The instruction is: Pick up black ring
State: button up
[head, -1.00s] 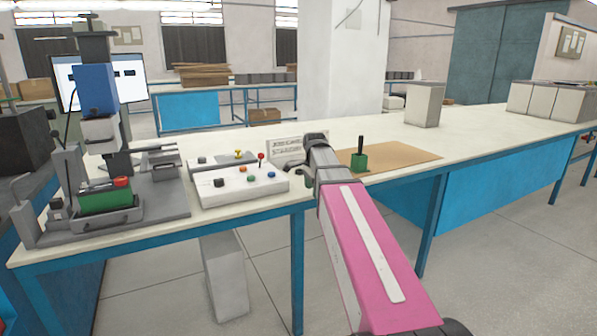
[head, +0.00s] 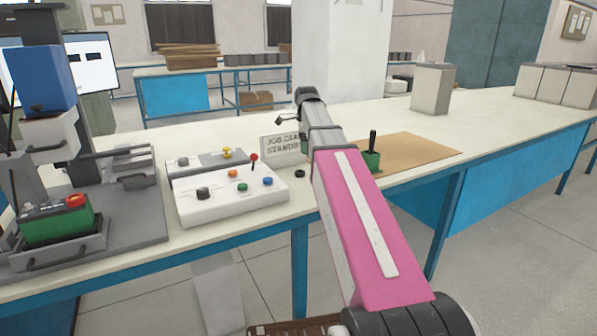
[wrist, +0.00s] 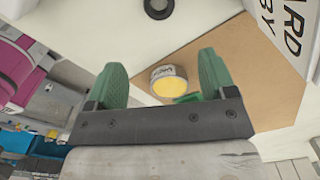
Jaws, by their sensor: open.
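The black ring (head: 299,173) lies flat on the pale bench top, just right of the white control box and in front of the job card. It also shows at the top edge of the wrist view (wrist: 158,8), partly cut off, beyond the fingertips. My gripper (wrist: 161,62) has two green fingers spread wide apart, with nothing held between them. The ring is apart from the fingers, roughly in line with the gap between them. In the head view my pink arm hides most of the gripper.
The job card sign (head: 283,149) stands close behind the ring. The control box (head: 230,203) with knobs is to the left. A brown mat (head: 420,150) holds a green block with a black handle (head: 371,160). A yellow-topped roll (wrist: 168,82) shows between the fingers in the wrist view.

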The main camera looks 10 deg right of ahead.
notch_tip(320, 180, down, 10)
jog(key=shift+w+f, duration=0.15)
jog(key=shift+f, duration=0.1)
dwell(0.5)
jog(key=c, duration=1)
